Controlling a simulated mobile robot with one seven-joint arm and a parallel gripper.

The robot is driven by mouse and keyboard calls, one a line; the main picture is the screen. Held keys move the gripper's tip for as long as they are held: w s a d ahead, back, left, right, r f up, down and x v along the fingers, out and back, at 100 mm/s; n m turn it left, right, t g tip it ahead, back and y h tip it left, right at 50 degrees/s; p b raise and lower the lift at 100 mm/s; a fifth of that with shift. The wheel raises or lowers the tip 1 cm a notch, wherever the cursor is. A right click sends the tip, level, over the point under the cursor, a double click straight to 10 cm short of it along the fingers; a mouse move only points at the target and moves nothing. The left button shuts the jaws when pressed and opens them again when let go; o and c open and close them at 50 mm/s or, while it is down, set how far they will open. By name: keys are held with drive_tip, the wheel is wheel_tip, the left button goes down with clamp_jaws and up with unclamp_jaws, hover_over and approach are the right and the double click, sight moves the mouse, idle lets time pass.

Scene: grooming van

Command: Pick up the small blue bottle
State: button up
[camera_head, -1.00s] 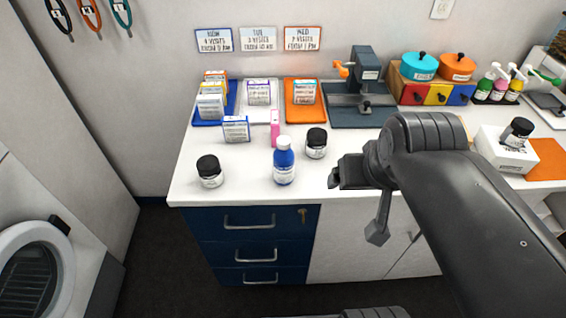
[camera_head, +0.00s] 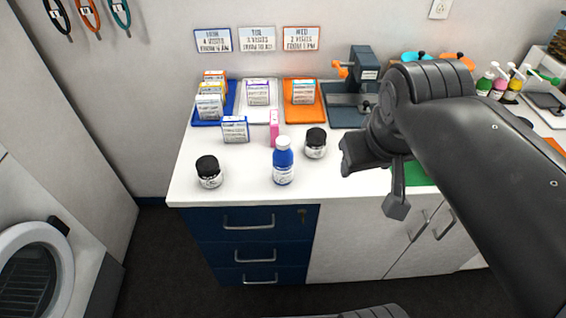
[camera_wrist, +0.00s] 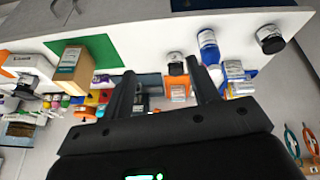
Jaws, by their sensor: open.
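The small blue bottle (camera_head: 283,163) with a white cap stands upright near the front edge of the white counter (camera_head: 240,190). In the wrist view the blue bottle (camera_wrist: 208,46) appears upside down, beyond my gripper's right finger. My gripper (camera_head: 352,155) is to the right of the bottle in the head view, above the counter and apart from it. In the wrist view the two fingers of my gripper (camera_wrist: 160,85) are spread with nothing held between them.
Dark-lidded jars stand left (camera_head: 209,172) and right (camera_head: 315,143) of the bottle. A dark machine (camera_head: 362,75) stands further back. The counter's front left is mostly clear.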

drive_tip(key=w+a+f+n+g+h, duration=0.1)
drive_tip(key=w+a+f+n+h, duration=0.1)
drive_tip(key=w+n+h, duration=0.35)
drive_tip(key=w+a+f+n+h, duration=0.2)
drive_tip(key=w+f+n, duration=0.1)
drive_tip(key=n, duration=0.6)
drive_tip(key=w+a+r+n+t+h, duration=0.1)
drive_tip(key=a+r+n+t+h, duration=0.15)
drive_tip(key=a+n+t, duration=0.5)
drive_tip(key=w+a+r+n+t+h, duration=0.2)
drive_tip(key=a+r+n+t, duration=0.15)
drive_tip(key=a, duration=0.65)
drive_tip(key=g, duration=0.1)
approach(278, 147)
drive_tip(key=w, duration=0.1)
drive_tip(key=x, duration=1.1)
drive_tip(key=shift+s+d+r, duration=0.1)
drive_tip(key=shift+s+d, duration=0.1)
drive_tip(key=shift+d, duration=0.1)
drive_tip(key=shift+c, duration=0.2)
